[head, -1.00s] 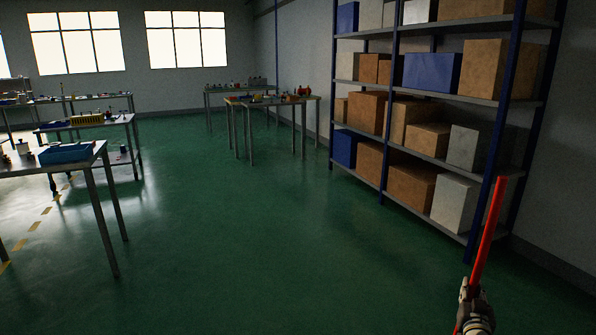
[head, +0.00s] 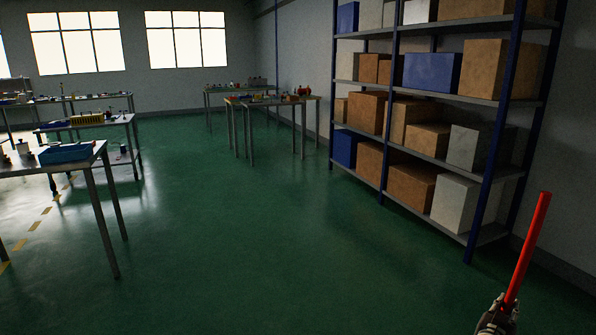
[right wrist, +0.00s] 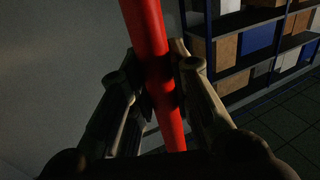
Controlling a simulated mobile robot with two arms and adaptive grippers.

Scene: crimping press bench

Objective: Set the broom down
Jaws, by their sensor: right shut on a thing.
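The broom shows as a red handle (head: 527,250) at the lower right of the head view, tilted with its top leaning right. My right gripper (head: 502,308) is shut on this handle near the bottom edge of the picture. In the right wrist view the red handle (right wrist: 148,40) runs between the two fingers of my right gripper (right wrist: 160,82). The broom's head is out of view in both pictures. My left gripper is not in view.
A blue-framed shelf rack (head: 388,140) with cardboard, white and blue boxes stands at the right, close to the broom. Work tables (head: 103,163) stand at the left and a further table (head: 272,101) at the back. The green floor (head: 230,230) between is clear.

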